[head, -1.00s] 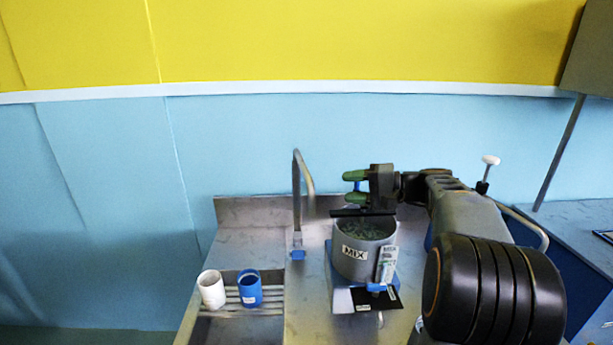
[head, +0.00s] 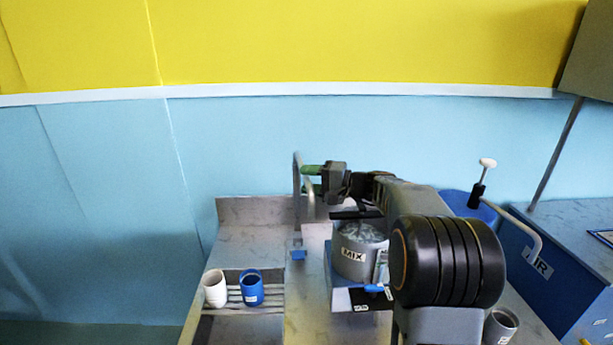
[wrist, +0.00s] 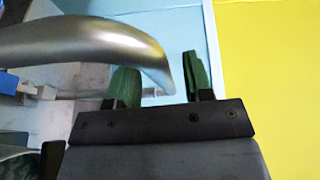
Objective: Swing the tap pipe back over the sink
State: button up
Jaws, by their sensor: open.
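The grey metal tap pipe (head: 296,185) stands upright at the back of the counter, its bent spout end turned right. Its foot has a blue fitting (head: 298,255). In the wrist view the curved pipe (wrist: 80,42) crosses from the left, and its tip shows between my green fingers. My gripper (head: 308,178) is open at the spout; I cannot tell whether a finger touches it. The gripper also shows in the wrist view (wrist: 160,80). A recessed basin with bars, seemingly the sink (head: 232,309), lies left of the tap, partly out of frame.
A white cup (head: 214,288) and a blue cup (head: 251,289) stand on the bars. A grey MIX pot (head: 352,258) stands on a blue-and-white base (head: 340,295) below my arm. A grey cup (head: 501,326) and a blue AIR cabinet (head: 540,262) are at right.

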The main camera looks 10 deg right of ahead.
jog(key=shift+w+a, duration=0.25)
jog(key=shift+a, duration=0.1)
jog(key=shift+c, duration=0.4)
grip_shut()
jog(key=shift+f, duration=0.1)
